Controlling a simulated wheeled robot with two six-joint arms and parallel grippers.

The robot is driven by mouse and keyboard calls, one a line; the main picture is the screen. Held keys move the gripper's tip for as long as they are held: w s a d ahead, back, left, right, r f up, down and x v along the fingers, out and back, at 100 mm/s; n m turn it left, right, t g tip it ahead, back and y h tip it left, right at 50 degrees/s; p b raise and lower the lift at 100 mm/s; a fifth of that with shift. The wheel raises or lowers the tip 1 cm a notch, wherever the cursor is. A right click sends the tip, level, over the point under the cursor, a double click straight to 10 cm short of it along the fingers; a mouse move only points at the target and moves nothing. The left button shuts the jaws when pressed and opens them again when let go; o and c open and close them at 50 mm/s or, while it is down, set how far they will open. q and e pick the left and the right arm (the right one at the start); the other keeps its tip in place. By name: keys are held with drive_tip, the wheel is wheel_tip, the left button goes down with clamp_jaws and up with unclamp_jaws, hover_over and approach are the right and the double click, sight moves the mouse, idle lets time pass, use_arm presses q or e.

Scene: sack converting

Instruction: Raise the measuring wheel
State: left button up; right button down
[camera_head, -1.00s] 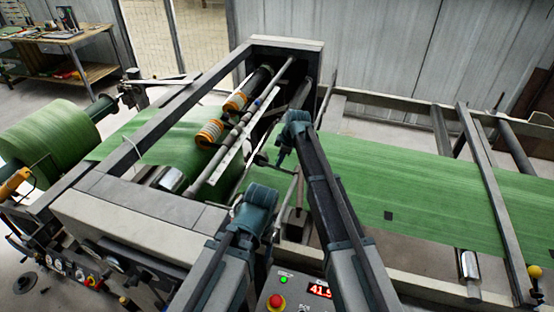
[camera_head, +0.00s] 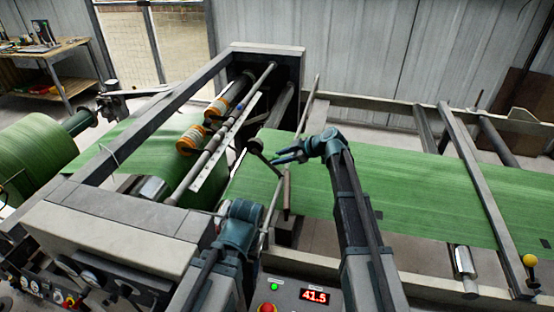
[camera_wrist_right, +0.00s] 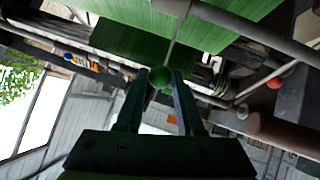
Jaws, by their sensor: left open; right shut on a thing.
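The measuring wheel appears to be the small dark round part (camera_head: 255,146) on a thin arm over the green web, just left of my right gripper (camera_head: 277,157) in the head view. The right gripper's fingers point left, at the arm beside the wheel. In the right wrist view, the right gripper (camera_wrist_right: 160,80) is shut on a round green-looking knob (camera_wrist_right: 161,77). A thin rod (camera_wrist_right: 174,46) runs from near it towards a rounded end at the top. My left gripper (camera_head: 240,212) is lower, near the machine's front housing; its fingers are mostly hidden by its wrist.
The green web (camera_head: 400,190) runs right under a steel frame (camera_head: 480,190). Orange-ended rollers (camera_head: 192,140) and long bars stand left of the wheel. A control box (camera_head: 300,295) with a red button and a 41.5 display is at the bottom.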

drive_tip(key=shift+s+d+f, duration=0.1)
drive_tip(key=shift+s+d, duration=0.1)
drive_tip(key=shift+d, duration=0.25)
drive_tip(key=c, duration=0.5)
unclamp_jaws()
drive_tip(key=shift+d, duration=0.1)
drive_tip(key=shift+c, duration=0.2)
drive_tip(key=shift+s+d+r+p, duration=0.15)
drive_tip(key=shift+d+r+p, duration=0.05)
drive_tip(key=shift+r+p, duration=0.2)
drive_tip(key=p+v, duration=0.7)
drive_tip(key=v, duration=0.5)
drive_tip(key=shift+s+d+r, duration=0.15)
drive_tip(key=shift+s+d, duration=0.1)
drive_tip(key=shift+d, duration=0.05)
drive_tip(key=shift+s, duration=0.1)
